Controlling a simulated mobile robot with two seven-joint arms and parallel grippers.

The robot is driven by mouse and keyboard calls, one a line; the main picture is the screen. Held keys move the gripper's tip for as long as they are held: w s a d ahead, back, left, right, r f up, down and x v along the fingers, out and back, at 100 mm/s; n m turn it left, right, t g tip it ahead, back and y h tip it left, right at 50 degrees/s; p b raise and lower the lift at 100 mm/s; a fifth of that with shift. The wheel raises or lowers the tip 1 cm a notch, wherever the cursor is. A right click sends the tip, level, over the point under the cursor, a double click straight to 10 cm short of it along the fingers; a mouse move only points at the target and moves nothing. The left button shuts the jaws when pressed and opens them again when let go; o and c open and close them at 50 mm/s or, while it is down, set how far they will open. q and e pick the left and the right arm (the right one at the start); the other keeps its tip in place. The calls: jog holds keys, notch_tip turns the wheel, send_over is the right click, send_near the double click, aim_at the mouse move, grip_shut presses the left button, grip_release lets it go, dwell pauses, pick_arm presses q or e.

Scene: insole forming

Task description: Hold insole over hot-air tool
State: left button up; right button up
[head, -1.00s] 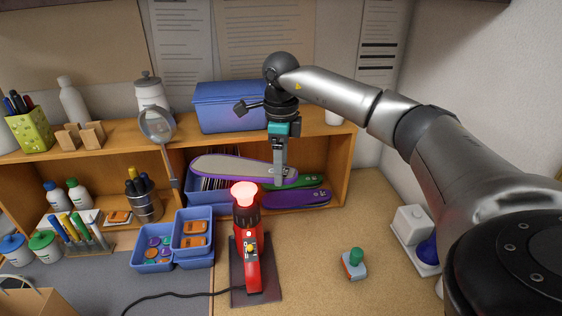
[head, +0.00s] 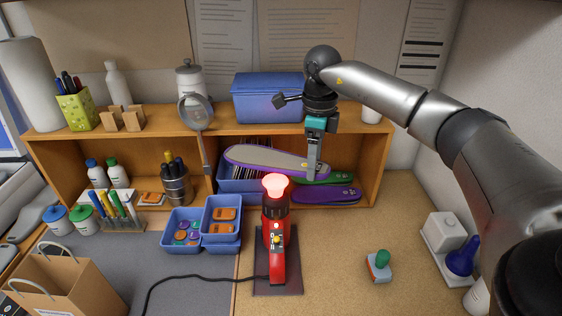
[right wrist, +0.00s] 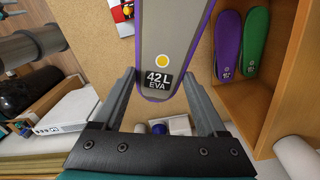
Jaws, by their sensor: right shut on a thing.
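A grey insole (head: 262,158) with a purple edge is held flat in the air by my right gripper (head: 314,170), at its right end. In the right wrist view the insole (right wrist: 172,28) shows a yellow dot and a "42 L EVA" label, with a finger on each side. The red hot-air tool (head: 277,250) stands upright on a dark base, its nozzle glowing red-pink. The insole appears just above and behind the nozzle in the head view; the exact gap between them cannot be told. My left gripper is out of view.
Green (head: 326,177) and purple (head: 326,194) insoles lie on the shelf behind. Blue bins (head: 221,232) stand left of the tool. A black cord (head: 205,276) runs left.

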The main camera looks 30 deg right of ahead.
dwell(0.3)
jog(key=r+p, duration=0.1)
jog(key=r, duration=0.1)
jog(key=s+a+r+p, duration=0.1)
jog(key=r+p, duration=0.1)
jog(key=s+r+p, duration=0.1)
jog(key=shift+s+a+r+p, duration=0.25)
jog(key=shift+r+p, duration=0.1)
jog(key=shift+r, duration=0.05)
jog(key=r, duration=0.1)
jog(key=s+r, duration=0.1)
jog(key=a+r, duration=0.1)
jog(key=shift+s+a+r, duration=0.1)
jog(key=shift+s+r, duration=0.05)
jog(key=shift+s, duration=0.25)
